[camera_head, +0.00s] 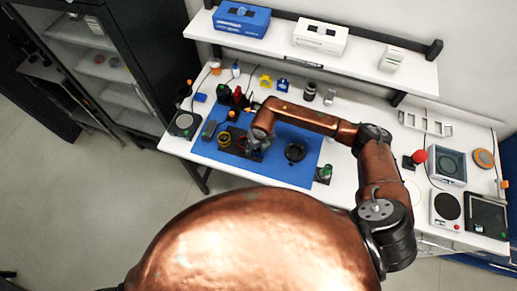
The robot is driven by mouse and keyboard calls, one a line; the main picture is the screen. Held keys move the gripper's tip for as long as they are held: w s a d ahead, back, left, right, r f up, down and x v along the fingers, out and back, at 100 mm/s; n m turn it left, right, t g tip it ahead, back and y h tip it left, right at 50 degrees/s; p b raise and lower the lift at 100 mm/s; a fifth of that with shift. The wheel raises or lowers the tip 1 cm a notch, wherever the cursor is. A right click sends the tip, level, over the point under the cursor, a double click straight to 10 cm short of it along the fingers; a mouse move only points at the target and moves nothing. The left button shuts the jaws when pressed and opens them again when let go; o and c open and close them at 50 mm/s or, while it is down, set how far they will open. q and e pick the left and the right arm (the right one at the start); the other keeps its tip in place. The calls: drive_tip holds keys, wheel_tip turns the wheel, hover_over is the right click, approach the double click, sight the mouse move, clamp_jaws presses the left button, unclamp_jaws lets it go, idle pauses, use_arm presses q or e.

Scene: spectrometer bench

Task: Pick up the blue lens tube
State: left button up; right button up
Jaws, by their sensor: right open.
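My right gripper (257,152) reaches in from the right over the blue mat (290,177). It is open, small in the picture and partly covered by my own wrist. Below and left of it is a dark plate (230,149) with a yellow ring (224,139) on it. I cannot clearly single out the blue lens tube; it may be hidden under my right gripper. A small blue object (200,97) lies beyond the mat's left corner, and a blue block (283,85) stands at the back; both are apart from the gripper. My left gripper is out of view.
A black ring-shaped part (295,151) lies on the mat right of the gripper. A shelf (375,72) with boxes overhangs the back. A glass-topped box (448,166) and a scale (446,209) stand at right.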

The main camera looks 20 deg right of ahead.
drive_tip(key=shift+c, duration=0.4)
drive_tip(key=c, duration=1.2)
